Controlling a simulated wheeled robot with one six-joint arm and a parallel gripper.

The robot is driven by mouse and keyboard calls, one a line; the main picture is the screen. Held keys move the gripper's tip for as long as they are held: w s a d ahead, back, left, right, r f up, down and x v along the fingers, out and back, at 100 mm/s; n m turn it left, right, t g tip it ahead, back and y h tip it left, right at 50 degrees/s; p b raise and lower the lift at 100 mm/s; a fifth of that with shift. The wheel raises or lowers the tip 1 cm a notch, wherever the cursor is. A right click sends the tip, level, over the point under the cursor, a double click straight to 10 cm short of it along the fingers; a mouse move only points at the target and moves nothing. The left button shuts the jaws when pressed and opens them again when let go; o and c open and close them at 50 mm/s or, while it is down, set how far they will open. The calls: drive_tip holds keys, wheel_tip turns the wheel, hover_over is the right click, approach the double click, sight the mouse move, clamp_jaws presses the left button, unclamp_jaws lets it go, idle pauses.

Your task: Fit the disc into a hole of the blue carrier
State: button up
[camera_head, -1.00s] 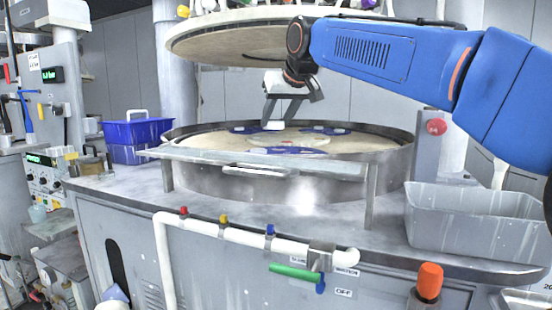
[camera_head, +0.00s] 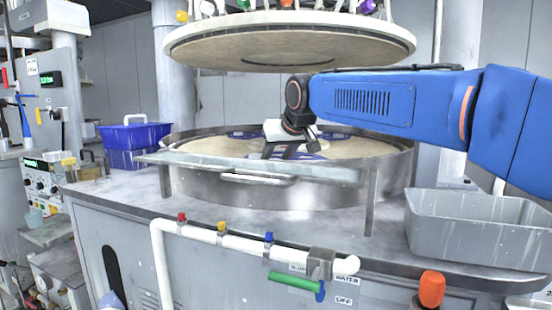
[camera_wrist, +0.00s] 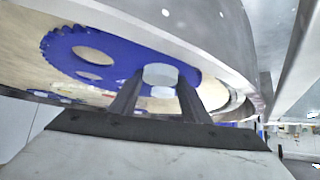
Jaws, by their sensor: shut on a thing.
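The disc (camera_wrist: 160,75) is pale and round, and in the wrist view it sits between the tips of my gripper (camera_wrist: 157,92). My gripper is shut on it. The blue carrier (camera_wrist: 75,52) has a toothed edge and an open oval-looking hole, and it lies on the beige platen just beyond the disc. A second pale round shape shows just below the disc; I cannot tell what it is. In the head view my gripper (camera_head: 290,152) is low over the near part of the platen (camera_head: 205,146). The disc is hidden there. I cannot tell whether the disc touches the carrier.
A metal rim (camera_head: 190,182) surrounds the platen, with a rail and handle (camera_head: 258,178) in front. The upper platen (camera_head: 290,38) hangs above. A blue basket (camera_head: 130,140) stands at left and a grey bin (camera_head: 480,225) at right. More blue carriers (camera_head: 335,136) lie on the platen.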

drive_tip(key=shift+f, duration=0.25)
drive_tip(key=o, duration=1.1)
drive_tip(key=shift+f, duration=0.1)
drive_tip(key=shift+s+r, duration=0.15)
drive_tip(key=shift+r, duration=0.25)
drive_tip(key=v, duration=1.1)
drive_tip(key=shift+s+r, duration=0.2)
drive_tip(key=shift+r, duration=0.2)
drive_tip(key=shift+d, duration=0.2)
